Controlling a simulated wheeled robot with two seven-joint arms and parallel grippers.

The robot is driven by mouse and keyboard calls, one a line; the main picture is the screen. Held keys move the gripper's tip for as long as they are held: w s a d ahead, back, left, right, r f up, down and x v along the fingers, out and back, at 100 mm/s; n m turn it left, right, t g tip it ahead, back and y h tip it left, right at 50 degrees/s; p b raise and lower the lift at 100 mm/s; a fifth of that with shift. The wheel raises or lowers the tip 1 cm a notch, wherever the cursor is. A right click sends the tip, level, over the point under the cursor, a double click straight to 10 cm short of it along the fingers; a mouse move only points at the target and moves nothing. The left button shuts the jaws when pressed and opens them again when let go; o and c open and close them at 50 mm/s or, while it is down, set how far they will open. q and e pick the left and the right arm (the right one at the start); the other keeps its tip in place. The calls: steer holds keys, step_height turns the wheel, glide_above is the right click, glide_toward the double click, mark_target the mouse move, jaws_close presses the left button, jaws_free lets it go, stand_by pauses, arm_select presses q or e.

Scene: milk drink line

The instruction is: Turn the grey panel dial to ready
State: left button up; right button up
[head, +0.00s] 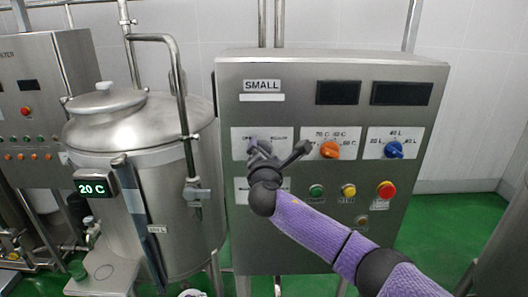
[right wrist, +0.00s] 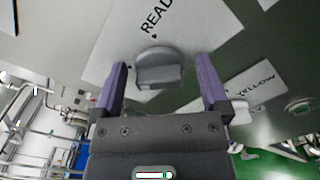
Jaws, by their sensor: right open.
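The grey panel dial (right wrist: 160,68) shows in the right wrist view on a white label plate (right wrist: 110,55). Letters reading "READ" stand above it, cut off by the picture edge. I cannot tell surely which mark the dial points to. My right gripper (right wrist: 162,62) is open, with one purple finger on each side of the dial and nothing visibly gripped. Whether the fingers touch it, I cannot tell. In the head view my right gripper (head: 268,153) is at the left label plate of the panel and hides most of the dial. My left gripper is not in view.
The steel control panel (head: 300,245) also carries an orange dial (head: 329,149), a blue dial (head: 393,149), and green (head: 316,191), yellow (head: 348,190) and red (head: 386,189) buttons. A steel tank (head: 180,235) with a 20 C display stands close at left.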

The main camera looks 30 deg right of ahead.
steer(key=c, duration=1.2)
steer(key=shift+o, duration=0.2)
steer(key=shift+m+b, duration=0.3)
steer(key=m+b, duration=0.1)
steer(key=m, duration=0.2)
steer(key=shift+f+b, duration=0.2)
steer(key=shift+b, duration=0.15)
steer(key=m+b, duration=0.2)
steer(key=m, duration=0.3)
steer(key=shift+f+m+b, duration=0.15)
steer(key=shift+m+b, duration=0.15)
steer(key=shift+b, duration=0.1)
steer(key=m+b, duration=0.2)
steer(key=m, duration=0.2)
steer(key=shift+f, duration=0.1)
steer(key=shift+m+b, duration=0.8)
steer(key=shift+m, duration=1.7)
